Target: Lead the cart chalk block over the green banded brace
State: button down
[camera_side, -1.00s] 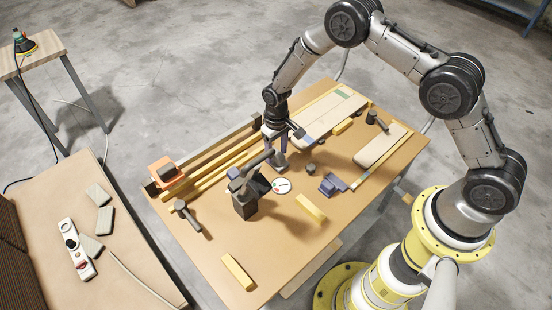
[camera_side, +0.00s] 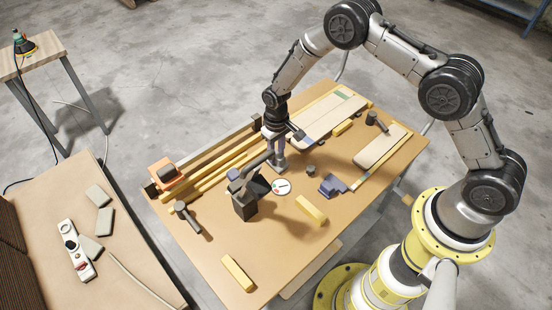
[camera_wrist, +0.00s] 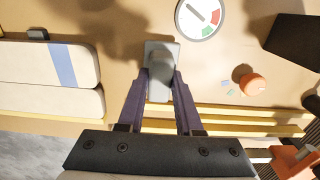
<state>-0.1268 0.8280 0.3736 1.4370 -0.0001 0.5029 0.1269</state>
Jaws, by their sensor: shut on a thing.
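My gripper (camera_side: 276,152) points down over the middle of the table. Its two dark fingers are shut on the raised grip of a small grey block, likely the cart chalk block. In the wrist view my gripper (camera_wrist: 160,80) holds the grey block (camera_wrist: 160,50) between its fingertips; its flat base shows beyond them. I cannot tell whether the base touches the table. A pale board with a green band (camera_side: 346,91), likely the green banded brace, lies at the back of the table. A blue band (camera_wrist: 62,65) crosses a pale board left of my gripper in the wrist view.
A black stand-like tool (camera_side: 244,200) stands close to my gripper, with a round dial (camera_side: 282,187) beside it. Yellow strips (camera_side: 215,172) run along the far edge. An orange-based tool (camera_side: 167,178), a mallet (camera_side: 186,214) and another pale board (camera_side: 381,146) lie around.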

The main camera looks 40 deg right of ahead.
jog(key=shift+r, duration=2.5)
jog(key=shift+d, duration=0.1)
jog(key=shift+w+d+r+n, duration=0.15)
jog(key=shift+d+r+n, duration=0.1)
jog(key=shift+d+n, duration=0.3)
jog(key=w+d+r+n, duration=0.2)
jog(key=d+r+n, duration=0.1)
jog(key=d+n, duration=0.65)
jog(key=w+d+r+n, duration=0.25)
jog(key=d+n, duration=0.45)
jog(key=d, duration=0.5)
jog(key=shift+s+a+f, duration=0.1)
jog(key=shift+f, duration=3.45)
jog(key=shift+f, duration=0.6)
jog(key=shift+d+r, duration=0.1)
jog(key=shift+d, duration=2.05)
